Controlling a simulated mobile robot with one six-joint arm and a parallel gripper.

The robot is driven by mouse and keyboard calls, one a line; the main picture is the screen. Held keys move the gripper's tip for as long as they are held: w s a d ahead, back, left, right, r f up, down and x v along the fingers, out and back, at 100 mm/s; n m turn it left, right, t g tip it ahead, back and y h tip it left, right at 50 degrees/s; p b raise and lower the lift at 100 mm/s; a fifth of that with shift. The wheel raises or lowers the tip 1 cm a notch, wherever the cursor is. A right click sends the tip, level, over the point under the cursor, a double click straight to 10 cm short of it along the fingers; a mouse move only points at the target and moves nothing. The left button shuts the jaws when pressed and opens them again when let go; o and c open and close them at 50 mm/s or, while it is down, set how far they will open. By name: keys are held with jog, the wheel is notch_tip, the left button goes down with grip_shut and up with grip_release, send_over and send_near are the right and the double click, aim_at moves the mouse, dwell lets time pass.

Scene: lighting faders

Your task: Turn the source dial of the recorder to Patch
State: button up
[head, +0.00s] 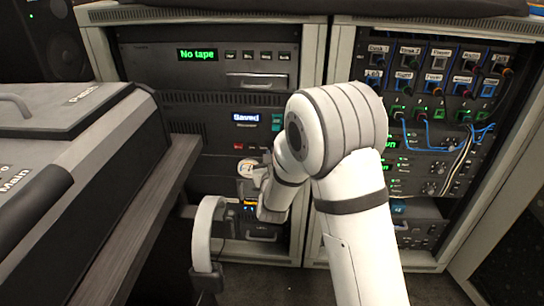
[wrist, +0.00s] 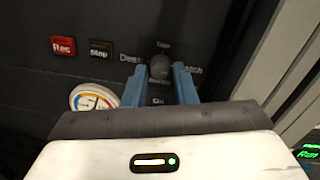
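The source dial (wrist: 160,67) is a small dark knob on the recorder's dark front panel (wrist: 110,22). Labels surround it: Tape above, Desk at left, Patch at right and a partly covered one below. Which label it points to is too dark to tell. My gripper (wrist: 160,72) has its two blue fingers on either side of the knob, with narrow gaps seeming to show between fingers and knob. In the head view the recorder (head: 213,142) is in the left rack, and my arm hides the dial.
A red Rec button (wrist: 63,46), a Stop button (wrist: 100,49) and a round meter (wrist: 93,98) lie left of the dial. The right rack (head: 440,60) has patch sockets and blue cables. A desk console (head: 60,130) stands at left.

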jog(key=shift+o, duration=1.4)
jog(key=s+p, duration=0.1)
jog(key=s, duration=0.7)
jog(key=shift+p, duration=0.4)
jog(key=shift+w+d, duration=0.1)
